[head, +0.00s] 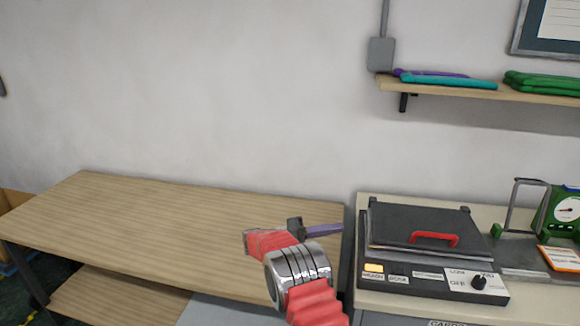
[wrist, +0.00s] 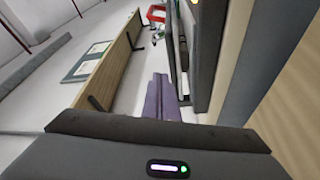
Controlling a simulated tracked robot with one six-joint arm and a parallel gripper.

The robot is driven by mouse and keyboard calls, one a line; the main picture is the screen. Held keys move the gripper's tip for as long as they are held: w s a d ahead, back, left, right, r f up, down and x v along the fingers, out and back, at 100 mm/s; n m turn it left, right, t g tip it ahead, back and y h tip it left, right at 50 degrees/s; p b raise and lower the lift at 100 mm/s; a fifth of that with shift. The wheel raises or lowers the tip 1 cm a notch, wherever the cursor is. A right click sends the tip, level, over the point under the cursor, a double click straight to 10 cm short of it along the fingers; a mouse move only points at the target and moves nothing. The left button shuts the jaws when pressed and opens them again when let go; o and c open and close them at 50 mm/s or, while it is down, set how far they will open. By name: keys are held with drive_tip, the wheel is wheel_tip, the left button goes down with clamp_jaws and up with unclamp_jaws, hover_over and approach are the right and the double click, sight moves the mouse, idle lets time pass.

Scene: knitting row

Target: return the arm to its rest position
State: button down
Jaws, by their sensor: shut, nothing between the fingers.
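My arm (head: 310,290), red with a silver joint, reaches up from the bottom of the head view over the wooden table. My gripper (head: 338,229) has purple fingers that point right, near the table's right end and apart from the machine beside it. In the wrist view the two purple fingers of my gripper (wrist: 160,80) lie side by side, shut, with nothing between them. The head view does not show how high the gripper is above the table.
The wooden table (head: 150,215) is bare, with a lower shelf (head: 115,298). To the right, a black press-like machine (head: 420,225) with a red handle stands on a pale cabinet. A green dial scale (head: 565,212) stands farther right. A wall shelf (head: 540,96) holds folded fabrics.

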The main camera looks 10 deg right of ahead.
drive_tip(key=s+f+n+y, duration=0.1)
drive_tip(key=f, duration=0.2)
drive_tip(key=s+f+n+y, duration=0.1)
drive_tip(key=f+n, duration=0.1)
drive_tip(key=f, duration=0.1)
drive_tip(key=s+f+n+y, duration=0.1)
drive_tip(key=s+f, duration=0.1)
drive_tip(key=f, duration=0.1)
drive_tip(key=shift+d+f+n+y, duration=0.3)
drive_tip(key=shift+f, duration=0.05)
drive_tip(key=s+a+r+t+y, duration=0.1)
drive_tip(key=s+r+y, duration=0.4)
drive_tip(key=s, duration=0.8)
drive_tip(key=s+a+r+m+t+y, duration=0.1)
drive_tip(key=s+r+y, duration=0.4)
drive_tip(key=s+r, duration=0.5)
drive_tip(key=s+a+r+t+y, duration=0.3)
drive_tip(key=s+r, duration=0.5)
drive_tip(key=s, duration=0.8)
drive_tip(key=a+y, duration=0.1)
drive_tip(key=y, duration=0.1)
drive_tip(key=shift+s+a+m+y, duration=0.15)
drive_tip(key=shift+a+m+y, duration=0.1)
drive_tip(key=shift+m+y, duration=0.05)
drive_tip(key=shift+d+r, duration=0.1)
drive_tip(key=shift+r, duration=0.05)
